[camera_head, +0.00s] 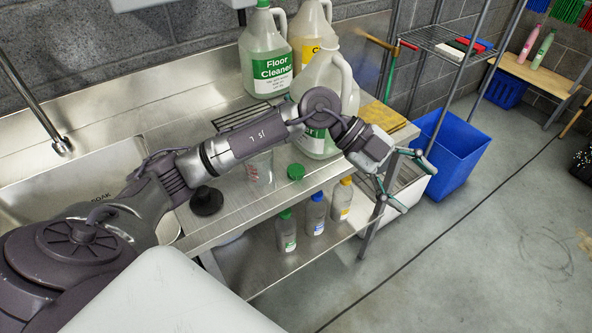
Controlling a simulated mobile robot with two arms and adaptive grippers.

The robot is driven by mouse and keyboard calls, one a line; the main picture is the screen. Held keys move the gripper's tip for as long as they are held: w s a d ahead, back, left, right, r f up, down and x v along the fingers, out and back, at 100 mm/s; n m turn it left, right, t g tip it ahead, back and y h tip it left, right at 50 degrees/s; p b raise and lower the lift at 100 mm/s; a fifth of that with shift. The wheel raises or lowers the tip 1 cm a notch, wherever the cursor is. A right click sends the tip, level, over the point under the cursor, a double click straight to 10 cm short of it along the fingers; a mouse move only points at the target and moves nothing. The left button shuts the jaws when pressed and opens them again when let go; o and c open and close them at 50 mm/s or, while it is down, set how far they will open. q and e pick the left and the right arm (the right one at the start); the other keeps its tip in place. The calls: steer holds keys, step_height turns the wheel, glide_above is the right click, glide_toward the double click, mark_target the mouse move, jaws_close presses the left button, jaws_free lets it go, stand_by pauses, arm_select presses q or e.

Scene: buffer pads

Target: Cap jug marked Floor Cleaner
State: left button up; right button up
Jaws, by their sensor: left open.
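The jug marked Floor Cleaner (269,67) stands upright at the back of the steel counter, its green label facing me. My left gripper (413,184) is open and empty, out past the counter's right end, to the right of the cap. A nearer jug (331,72) with a green label stands partly behind my left arm. My right gripper is not in view.
A third jug with a yellow label (309,28) stands behind. A clear cup (260,170) and a black stopper (206,200) sit on the counter. Small bottles (315,214) stand on the lower shelf. A blue bin (452,150) is at the right.

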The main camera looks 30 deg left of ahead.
arm_select(q)
steer(key=w+a+n+y, duration=0.1)
steer(key=a+n+y, duration=0.2)
steer(key=a, duration=1)
steer(key=w+a+n+g+y, duration=0.1)
steer(key=a+n+y, duration=0.3)
steer(key=a+y, duration=0.5)
steer(key=a, duration=0.4)
steer(key=shift+w+a+y, duration=0.2)
steer(key=shift+w+y, duration=0.1)
steer(key=shift+w, duration=0.05)
glide_above(296, 169)
steer(key=f, duration=0.8)
steer(key=shift+s+d+f+p, duration=0.2)
steer(key=shift+s+f+p, duration=0.1)
steer(key=shift+p, duration=0.1)
steer(key=shift+f, duration=0.1)
steer(key=f, duration=0.1)
steer(key=f+p, duration=0.1)
steer(key=f, duration=0.3)
steer(key=shift+w+a, duration=0.2)
steer(key=shift+w, duration=0.1)
